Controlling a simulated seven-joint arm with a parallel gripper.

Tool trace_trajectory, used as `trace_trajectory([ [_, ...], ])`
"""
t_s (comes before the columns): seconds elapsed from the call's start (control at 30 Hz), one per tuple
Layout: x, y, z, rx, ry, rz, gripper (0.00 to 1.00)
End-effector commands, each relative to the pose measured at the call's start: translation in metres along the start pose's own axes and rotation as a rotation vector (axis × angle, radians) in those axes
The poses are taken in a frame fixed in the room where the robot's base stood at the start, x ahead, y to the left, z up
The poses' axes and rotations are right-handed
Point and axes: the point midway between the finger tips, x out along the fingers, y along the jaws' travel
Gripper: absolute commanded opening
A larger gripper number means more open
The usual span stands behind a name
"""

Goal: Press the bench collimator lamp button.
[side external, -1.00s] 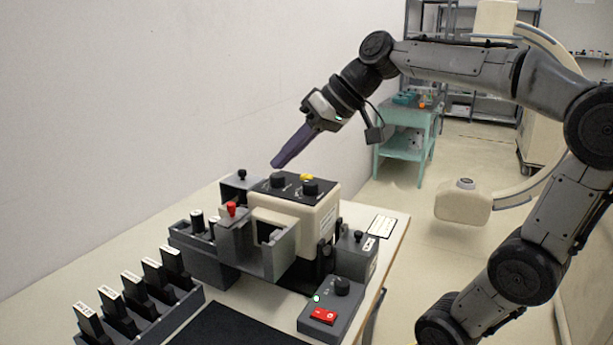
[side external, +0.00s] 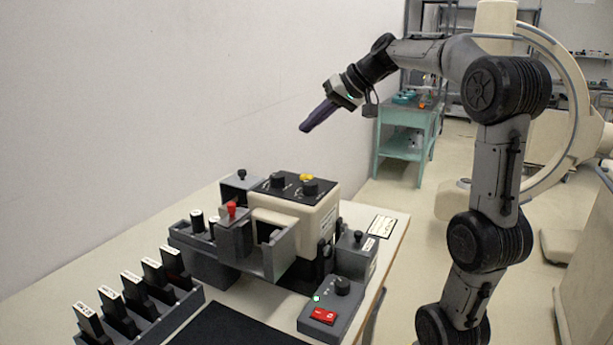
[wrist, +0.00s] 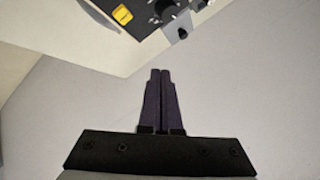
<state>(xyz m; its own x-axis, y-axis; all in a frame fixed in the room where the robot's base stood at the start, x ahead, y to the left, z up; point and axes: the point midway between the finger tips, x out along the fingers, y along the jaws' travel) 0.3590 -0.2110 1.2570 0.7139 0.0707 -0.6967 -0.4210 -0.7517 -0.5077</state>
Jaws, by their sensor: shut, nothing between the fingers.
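The bench collimator (side external: 305,215) is a cream box with a black top panel on the bench. Its panel carries two black knobs and a yellow button (side external: 306,177) at the back edge. In the wrist view the yellow button (wrist: 122,15) shows at the upper left, on the black panel. My gripper (side external: 304,129) is shut and empty, held in the air well above the collimator and touching nothing. In the wrist view the two purple fingers (wrist: 160,72) are together, below and right of the button. No label for the lamp button is readable.
A control box with a red rocker switch (side external: 323,316) and green light sits at the bench's front right. A red-knobbed holder (side external: 232,210) stands before the collimator. A rack of labelled black slabs (side external: 134,290) is at the left. The air around my gripper is clear.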

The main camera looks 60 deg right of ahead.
Motion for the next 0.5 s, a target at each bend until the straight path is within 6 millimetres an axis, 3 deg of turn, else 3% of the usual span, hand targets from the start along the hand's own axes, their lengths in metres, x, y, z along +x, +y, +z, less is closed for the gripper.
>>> trace_trajectory([
  [0.23,0.008,0.005,0.006,0.000,-0.002,-0.001,0.00],
  [0.5,0.033,0.023,0.025,0.001,-0.003,0.000,0.00],
])
